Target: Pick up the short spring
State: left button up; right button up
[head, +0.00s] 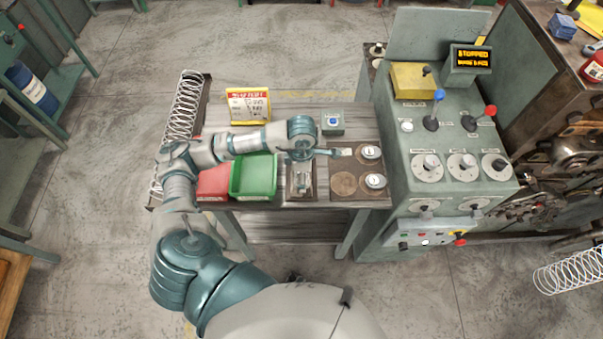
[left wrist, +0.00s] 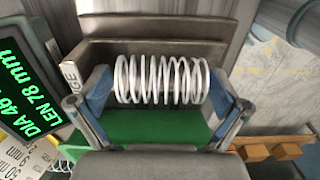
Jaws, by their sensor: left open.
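My left gripper (left wrist: 158,95) is open, with one finger near each end of the spring. Whether the fingers touch it is unclear. In the head view my left arm bends over the table, and its hand is over the small holder (head: 301,192) right of the green bin. The spring is hard to make out there. My right gripper is not in view.
A green bin (head: 253,195) and red bin (head: 213,183) stand left of the holder, with a sign (head: 249,105) behind. A long spring (head: 182,115) lies at the table's left. The control console (head: 450,190) stands right. A green-lit display (left wrist: 22,85) reads DIA 46, LEN 78 mm.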

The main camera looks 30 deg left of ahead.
pick_arm(q)
jog(key=c, duration=1.2)
jog(key=shift+o, duration=0.2)
